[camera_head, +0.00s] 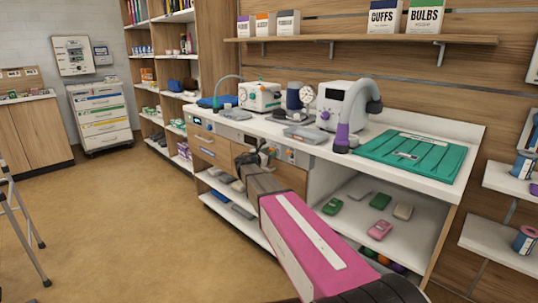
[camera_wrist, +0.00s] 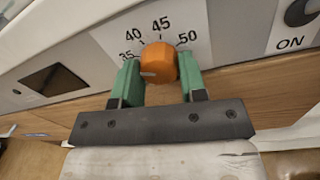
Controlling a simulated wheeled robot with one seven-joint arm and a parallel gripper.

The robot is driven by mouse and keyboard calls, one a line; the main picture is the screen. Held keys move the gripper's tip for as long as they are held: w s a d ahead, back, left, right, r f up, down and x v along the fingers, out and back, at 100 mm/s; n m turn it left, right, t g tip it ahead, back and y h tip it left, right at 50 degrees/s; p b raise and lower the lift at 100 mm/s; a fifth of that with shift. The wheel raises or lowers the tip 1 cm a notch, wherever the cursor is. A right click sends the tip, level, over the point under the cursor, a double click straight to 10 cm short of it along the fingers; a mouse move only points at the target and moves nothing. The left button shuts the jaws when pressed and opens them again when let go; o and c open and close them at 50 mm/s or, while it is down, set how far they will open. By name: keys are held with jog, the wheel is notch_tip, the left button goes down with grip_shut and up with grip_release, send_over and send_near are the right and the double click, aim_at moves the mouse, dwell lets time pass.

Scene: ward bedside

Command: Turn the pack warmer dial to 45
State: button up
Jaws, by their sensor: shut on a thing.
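The orange pack warmer dial (camera_wrist: 158,60) sits on a white scale plate (camera_wrist: 190,22) in the wrist view. The plate shows 35, 40, 45 and 50, with 45 above the dial. A small pale mark shows on the dial's lower left face; I cannot tell which number the dial is set to. My gripper (camera_wrist: 160,70) is shut on the dial, with one green finger on each side. In the head view my gripper (camera_head: 262,154) is at the counter's front panel and hides the dial.
A dark display (camera_wrist: 53,80) is left of the dial, and a dark knob or switch (camera_wrist: 301,12) marked ON is at the right. The counter (camera_head: 405,169) holds several devices and a green mat (camera_head: 405,155).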

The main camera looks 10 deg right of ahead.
jog(key=shift+m, duration=0.3)
jog(key=m, duration=0.3)
jog(key=shift+m, duration=0.3)
jog(key=m, duration=0.4)
jog(key=shift+f+m, duration=0.1)
jog(key=shift+m, duration=0.3)
jog(key=m, duration=0.4)
jog(key=shift+a+m+h, duration=0.1)
jog(key=shift+m+h, duration=0.3)
jog(key=shift+m, duration=2.3)
jog(key=o, duration=0.9)
